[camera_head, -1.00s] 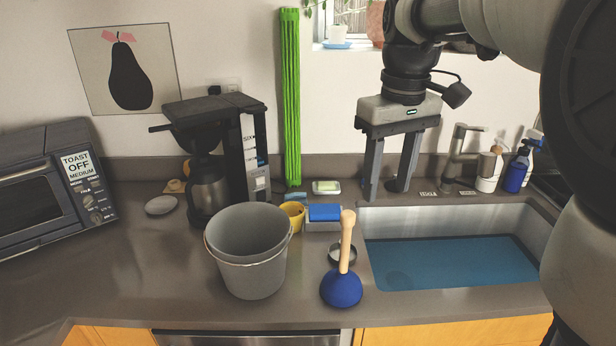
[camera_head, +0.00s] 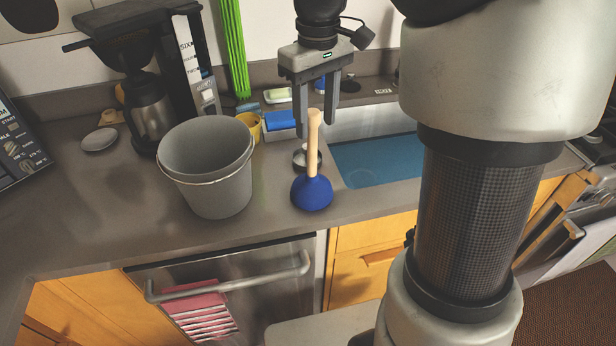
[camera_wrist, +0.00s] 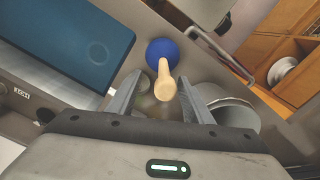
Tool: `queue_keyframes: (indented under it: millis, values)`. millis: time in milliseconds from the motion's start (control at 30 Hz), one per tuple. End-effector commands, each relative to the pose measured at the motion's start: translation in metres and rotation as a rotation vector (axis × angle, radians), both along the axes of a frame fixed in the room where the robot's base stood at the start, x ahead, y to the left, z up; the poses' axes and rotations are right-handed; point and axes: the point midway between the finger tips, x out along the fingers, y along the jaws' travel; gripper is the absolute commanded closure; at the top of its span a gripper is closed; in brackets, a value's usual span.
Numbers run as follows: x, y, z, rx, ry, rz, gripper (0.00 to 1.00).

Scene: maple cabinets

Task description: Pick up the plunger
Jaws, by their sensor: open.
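The plunger (camera_head: 312,190) stands upright on the grey counter, blue rubber cup down and pale wooden handle up, close to the counter's front edge. In the wrist view the plunger (camera_wrist: 163,54) shows with its handle end pointing toward the camera, between and just beyond the finger lines. My gripper (camera_head: 316,116) is open and points down, with its two fingers about level with the handle's top in the head view. In the wrist view my gripper (camera_wrist: 160,88) has nothing held between its fingers. I cannot tell whether a finger touches the handle.
A grey bucket (camera_head: 208,165) stands left of the plunger. A small dark round dish (camera_head: 299,158) lies behind it. A yellow cup (camera_head: 250,126), a blue sponge (camera_head: 281,121) and a coffee maker (camera_head: 150,105) stand behind.

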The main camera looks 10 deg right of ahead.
Motion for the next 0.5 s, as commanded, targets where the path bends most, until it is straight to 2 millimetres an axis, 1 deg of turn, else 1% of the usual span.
queue_keyframes:
  millis: [33,267,433,500]
  values:
    - [0.0,0.0,-0.007,0.0,0.001,0.0,0.54]
    - [-0.001,0.002,-0.022,0.0,0.001,0.001,0.54]
    - [-0.004,0.008,-0.049,0.0,0.002,0.0,0.54]
    - [-0.003,0.007,-0.057,0.0,0.001,-0.001,0.54]
